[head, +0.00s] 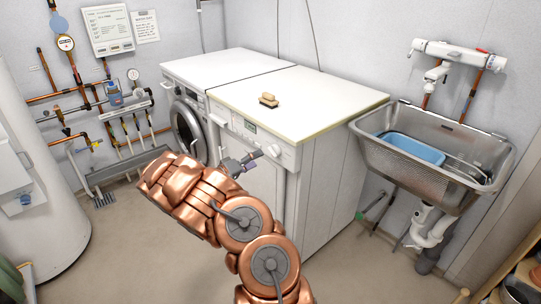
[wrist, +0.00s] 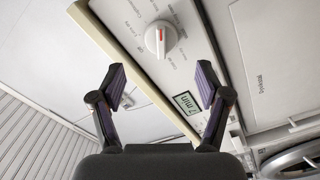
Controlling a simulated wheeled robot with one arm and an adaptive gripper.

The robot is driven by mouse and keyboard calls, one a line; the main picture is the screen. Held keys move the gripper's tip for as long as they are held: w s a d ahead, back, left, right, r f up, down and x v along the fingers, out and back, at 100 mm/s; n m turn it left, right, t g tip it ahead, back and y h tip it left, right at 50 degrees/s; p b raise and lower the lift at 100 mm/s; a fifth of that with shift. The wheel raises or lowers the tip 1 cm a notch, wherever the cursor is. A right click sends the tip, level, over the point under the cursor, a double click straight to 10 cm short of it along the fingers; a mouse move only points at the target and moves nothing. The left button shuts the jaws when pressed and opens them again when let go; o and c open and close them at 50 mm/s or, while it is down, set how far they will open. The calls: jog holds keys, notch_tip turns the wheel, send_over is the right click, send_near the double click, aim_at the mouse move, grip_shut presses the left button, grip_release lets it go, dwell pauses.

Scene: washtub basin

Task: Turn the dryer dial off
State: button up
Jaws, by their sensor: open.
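The dryer (head: 325,158) is the nearer white machine, with its control panel facing my arm. Its round white dial (wrist: 161,38) has a red mark and is ringed by printed settings in the wrist view; it also shows at the panel's right end in the head view (head: 274,150). A small display (wrist: 188,102) beside it reads "7 min". My gripper (wrist: 162,80) is open and empty, with its two fingers apart. The dial appears beyond the fingertips, between them in the picture, and I see no contact. In the head view, my gripper (head: 246,162) is in front of the panel.
A washing machine (head: 186,118) stands left of the dryer. A metal sink (head: 400,161) with a blue basin (head: 411,149) hangs at the right. Pipes line the left wall. Floor in front is open.

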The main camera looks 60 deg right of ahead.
aim_at(271, 151)
jog(key=shift+p+x, duration=0.55)
jog(key=shift+x, duration=3.35)
jog(key=shift+w+f, duration=0.1)
jog(key=shift+f, duration=0.05)
jog(key=c, duration=1.1)
jog(key=shift+c, duration=0.2)
